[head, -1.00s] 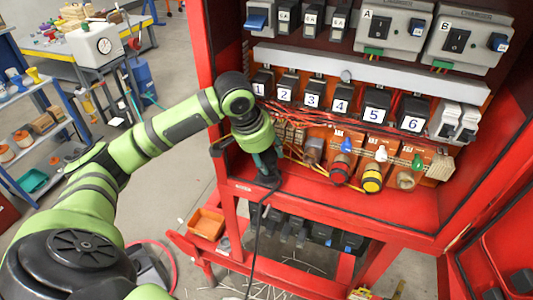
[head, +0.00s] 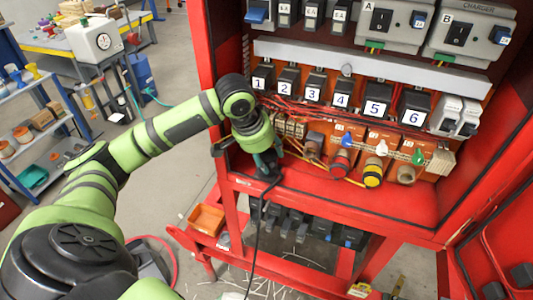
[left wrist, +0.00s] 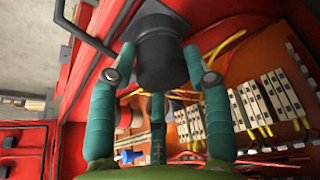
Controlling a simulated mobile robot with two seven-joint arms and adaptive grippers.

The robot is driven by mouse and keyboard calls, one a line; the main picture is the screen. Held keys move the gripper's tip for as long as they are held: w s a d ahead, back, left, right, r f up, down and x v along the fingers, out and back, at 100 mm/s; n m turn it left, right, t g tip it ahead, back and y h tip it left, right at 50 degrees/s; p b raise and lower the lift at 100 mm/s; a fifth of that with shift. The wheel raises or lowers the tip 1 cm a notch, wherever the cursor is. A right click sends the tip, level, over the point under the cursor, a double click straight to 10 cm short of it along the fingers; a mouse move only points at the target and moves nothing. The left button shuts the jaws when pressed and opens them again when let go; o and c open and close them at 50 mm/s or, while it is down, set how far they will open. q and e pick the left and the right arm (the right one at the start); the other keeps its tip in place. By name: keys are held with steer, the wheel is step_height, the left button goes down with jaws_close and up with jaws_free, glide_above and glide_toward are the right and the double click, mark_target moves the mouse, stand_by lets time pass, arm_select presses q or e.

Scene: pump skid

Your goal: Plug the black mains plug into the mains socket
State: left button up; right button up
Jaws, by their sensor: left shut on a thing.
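My left gripper (head: 268,170) reaches into the lower left corner of the red cabinet. It is shut on the black mains plug, which shows in the left wrist view (left wrist: 162,60) as a dark cylinder between the teal fingers. In the head view the plug is mostly hidden by the gripper, and a black cable (head: 255,235) hangs from there over the cabinet's front edge. In the left wrist view a dark square plate lies right beyond the plug. I cannot tell whether it is the mains socket or whether the plug touches it. My right gripper is not in view.
The red cabinet floor (head: 310,195) is clear in front of the gripper. Black numbered boxes (head: 377,107) sit above. An orange bin (head: 207,219) is below left.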

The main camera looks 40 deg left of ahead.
arm_select(q)
steer(key=o, duration=1.4)
steer(key=v, duration=1.2)
